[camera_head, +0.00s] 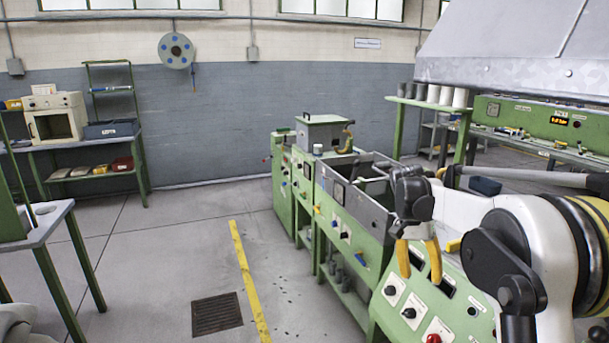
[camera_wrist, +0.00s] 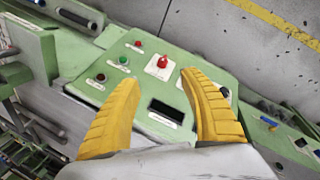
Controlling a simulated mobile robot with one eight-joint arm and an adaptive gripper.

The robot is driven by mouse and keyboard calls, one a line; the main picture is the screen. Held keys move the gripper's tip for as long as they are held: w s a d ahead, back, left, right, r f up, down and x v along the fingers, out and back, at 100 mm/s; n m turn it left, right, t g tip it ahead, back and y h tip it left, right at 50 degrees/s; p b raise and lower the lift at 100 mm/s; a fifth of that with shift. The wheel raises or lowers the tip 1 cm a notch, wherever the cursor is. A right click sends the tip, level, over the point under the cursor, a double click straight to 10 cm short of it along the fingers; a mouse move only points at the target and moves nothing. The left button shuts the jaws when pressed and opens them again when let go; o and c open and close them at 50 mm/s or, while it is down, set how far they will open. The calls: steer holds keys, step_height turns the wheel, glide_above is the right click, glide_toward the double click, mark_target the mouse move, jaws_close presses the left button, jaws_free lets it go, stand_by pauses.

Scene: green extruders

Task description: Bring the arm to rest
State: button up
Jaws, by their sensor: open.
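My gripper (camera_head: 418,256) hangs at the end of my white and black arm, at the right in the head view. Its two yellow fingers point down in front of the green machine's sloped control panel (camera_head: 410,300). In the wrist view, the fingers of my gripper (camera_wrist: 160,95) are spread wide apart with nothing between them. Beyond them lies the green panel (camera_wrist: 140,75) with a red knob, small buttons and a dark display. I cannot tell the exact gap between fingertips and panel.
The long green machine (camera_head: 350,215) with its open grey trough stands beside my arm. A grey metal hood (camera_head: 520,45) hangs at the upper right. A workbench (camera_head: 40,220) stands at the left. The floor around the yellow line (camera_head: 245,275) and drain grate (camera_head: 216,314) is clear.

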steer(key=s+a+r+n+t, duration=0.2)
steer(key=s+a+r+t, duration=0.15)
steer(key=s+r, duration=0.35)
steer(key=s+a+f+n+t+y, duration=0.1)
steer(key=s+a, duration=0.3)
steer(key=s, duration=0.6)
steer(key=s+a+f+n+t+y, duration=0.1)
steer(key=s+a+f+n+t, duration=0.1)
steer(key=s, duration=0.9)
steer(key=shift+s+a+f+n+t+y, duration=0.2)
steer(key=shift+a+f+n+t+y, duration=0.15)
steer(key=shift+a+n+t, duration=0.7)
